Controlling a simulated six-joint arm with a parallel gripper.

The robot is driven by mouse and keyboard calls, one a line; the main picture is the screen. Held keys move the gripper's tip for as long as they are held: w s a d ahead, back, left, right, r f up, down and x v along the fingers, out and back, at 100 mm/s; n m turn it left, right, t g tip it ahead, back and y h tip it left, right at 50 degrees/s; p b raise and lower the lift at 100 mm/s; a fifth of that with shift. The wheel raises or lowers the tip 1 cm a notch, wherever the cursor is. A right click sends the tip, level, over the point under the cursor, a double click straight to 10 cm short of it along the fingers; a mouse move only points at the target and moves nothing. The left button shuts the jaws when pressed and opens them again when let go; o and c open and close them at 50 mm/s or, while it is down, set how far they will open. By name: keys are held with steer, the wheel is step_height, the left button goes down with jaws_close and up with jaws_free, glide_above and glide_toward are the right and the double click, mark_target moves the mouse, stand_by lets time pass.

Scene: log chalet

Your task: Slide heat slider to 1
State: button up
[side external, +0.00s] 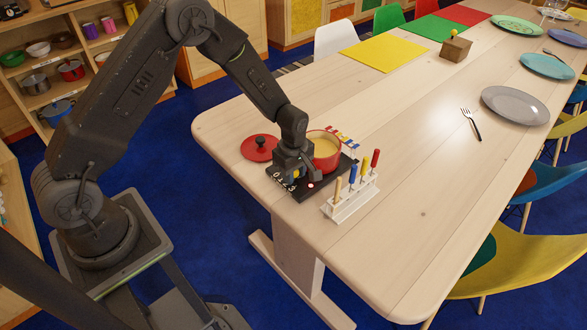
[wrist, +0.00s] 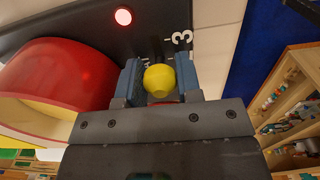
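The black hot plate (side external: 321,184) sits near the table's left end, with white digits 0 to 3 along its edge. Its heat slider has a round yellow knob (wrist: 159,80), seen in the wrist view between the two fingers. My gripper (wrist: 160,82) appears shut on this knob, a finger against each side. In the side view my gripper (side external: 294,172) covers most of the slider. The digit 3 (wrist: 182,39) shows just beyond the right finger; another mark behind the knob is partly hidden. The slider's exact setting cannot be read.
A red pot (side external: 325,151) of yellow contents stands on the plate beside my gripper. A red lid (side external: 260,147) lies to the left. A white rack (side external: 350,199) with coloured-handled tools stands close at right. A red light (wrist: 123,16) glows on the plate.

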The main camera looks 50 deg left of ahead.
steer(key=c, duration=0.4)
steer(key=shift+a, duration=1.1)
steer(key=o, duration=0.9)
steer(key=shift+r, duration=0.1)
steer(key=shift+r, duration=2.9)
steer(key=shift+r, duration=0.1)
